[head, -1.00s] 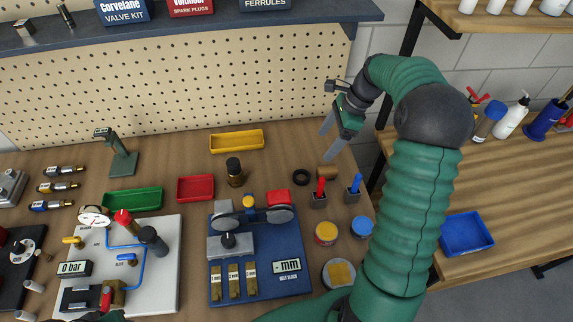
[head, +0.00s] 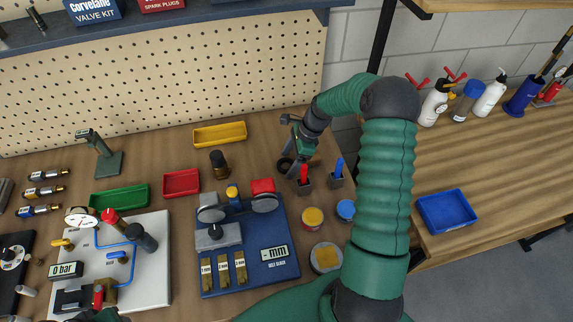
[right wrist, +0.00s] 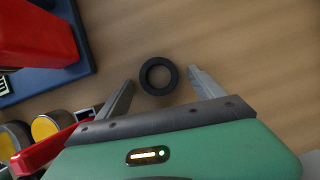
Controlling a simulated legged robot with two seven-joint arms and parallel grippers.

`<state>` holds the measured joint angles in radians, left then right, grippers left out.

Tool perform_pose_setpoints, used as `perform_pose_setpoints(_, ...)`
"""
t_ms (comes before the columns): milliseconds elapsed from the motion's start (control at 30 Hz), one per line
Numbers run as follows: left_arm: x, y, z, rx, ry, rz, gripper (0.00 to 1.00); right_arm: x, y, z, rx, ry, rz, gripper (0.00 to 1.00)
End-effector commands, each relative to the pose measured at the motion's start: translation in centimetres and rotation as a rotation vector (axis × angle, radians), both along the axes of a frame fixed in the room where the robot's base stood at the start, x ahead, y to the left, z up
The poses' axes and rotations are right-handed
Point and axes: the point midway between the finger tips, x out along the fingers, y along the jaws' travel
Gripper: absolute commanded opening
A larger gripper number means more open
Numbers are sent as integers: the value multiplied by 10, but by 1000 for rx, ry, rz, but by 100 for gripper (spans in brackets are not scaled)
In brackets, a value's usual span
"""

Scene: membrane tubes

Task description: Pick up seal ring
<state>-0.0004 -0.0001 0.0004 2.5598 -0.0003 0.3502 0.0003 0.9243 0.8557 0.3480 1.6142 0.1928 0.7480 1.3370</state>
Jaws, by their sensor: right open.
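The seal ring, a black ring (head: 284,164), lies flat on the wooden bench; the right gripper partly hides it in the head view. In the right wrist view the whole ring (right wrist: 145,82) shows between the spread fingertips, with a gap on each side. My right gripper (head: 294,168) is open and points down over the ring, empty. A green and black piece at the bottom edge of the head view looks like part of my left gripper (head: 104,315); its fingers do not show.
Holders with a red (head: 304,173) and a blue tool (head: 338,167) stand close right of the ring. A blue gauge plate (head: 255,277), a red tray (head: 181,183) and a yellow tray (head: 219,134) are nearby. Round tins (head: 312,217) stand in front.

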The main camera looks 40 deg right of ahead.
Motion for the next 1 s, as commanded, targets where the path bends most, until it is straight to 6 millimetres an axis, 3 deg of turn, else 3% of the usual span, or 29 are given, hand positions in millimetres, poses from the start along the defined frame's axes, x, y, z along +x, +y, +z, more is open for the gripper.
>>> perform_pose_setpoints(200, 0, 0, 0, 0, 0, 0, 37, 1, 2, -1, -1, 0, 1, 75)
perform_pose_setpoints(700, 0, 0, 0, 0, 0, 1, 37, 0, 0, -1, 0, 0, 0, 12)
perform_pose_setpoints(900, 0, 0, 0, 0, 0, 1, 37, 0, 0, 0, -1, 0, 0, 12)
perform_pose_setpoints(1000, 0, 0, -1, 0, 0, 1, 37, 1, 0, 10, -2, -1, 0, 12)
